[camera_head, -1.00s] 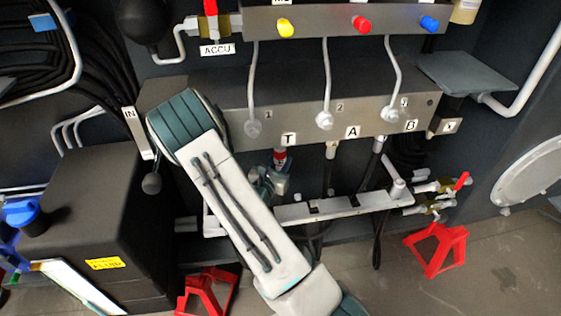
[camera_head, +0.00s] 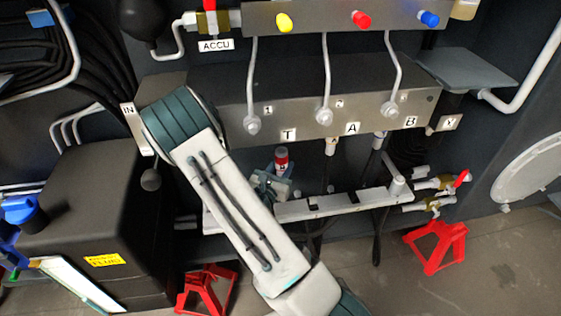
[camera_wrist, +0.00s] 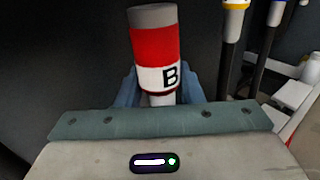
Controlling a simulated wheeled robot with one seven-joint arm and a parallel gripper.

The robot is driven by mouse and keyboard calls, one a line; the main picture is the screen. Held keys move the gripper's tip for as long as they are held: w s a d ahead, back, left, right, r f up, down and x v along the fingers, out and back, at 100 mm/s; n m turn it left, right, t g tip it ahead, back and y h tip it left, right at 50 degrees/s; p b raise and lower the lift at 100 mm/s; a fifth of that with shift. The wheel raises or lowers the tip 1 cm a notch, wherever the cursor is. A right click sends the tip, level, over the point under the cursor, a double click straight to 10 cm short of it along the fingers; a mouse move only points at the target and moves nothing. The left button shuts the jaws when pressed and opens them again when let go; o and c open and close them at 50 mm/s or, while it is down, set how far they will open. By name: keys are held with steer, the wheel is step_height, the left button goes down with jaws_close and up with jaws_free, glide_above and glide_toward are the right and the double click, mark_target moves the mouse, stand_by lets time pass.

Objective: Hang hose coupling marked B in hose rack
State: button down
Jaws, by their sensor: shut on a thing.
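My gripper (camera_head: 270,185) is shut on the hose coupling marked B (camera_head: 281,160), which has a grey end, a red band and a white band. In the wrist view the coupling (camera_wrist: 154,48) stands nearly upright between the blue fingers (camera_wrist: 158,92), its B label facing the camera. In the head view it is below the port label T, with a small gap under the manifold block. The hose rack (camera_head: 335,203), a pale slotted bar, is to the right of and below the coupling. My arm hides the rack's left part and the hose below the gripper.
The manifold block (camera_head: 225,120) is just above the coupling. Hoses hang from ports A (camera_head: 330,147) and B (camera_head: 378,143), behind the rack. Valves with a red handle (camera_head: 462,180) are at the rack's right. Red stands (camera_head: 437,245) are on the floor.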

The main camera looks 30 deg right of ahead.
steer(key=s+a+r+p, duration=0.1)
steer(key=s+a+p, duration=0.2)
steer(key=s+p, duration=0.6)
steer(key=s, duration=0.3)
steer(key=shift+s+a+r, duration=0.15)
steer(key=shift+r, duration=0.1)
steer(key=shift+p, duration=0.3)
steer(key=s+d+p, duration=0.2)
steer(key=d, duration=0.6)
steer(key=shift+s, duration=0.35)
steer(key=shift+r, duration=0.15)
steer(key=shift+d+p, duration=0.2)
steer(key=shift+p, duration=0.2)
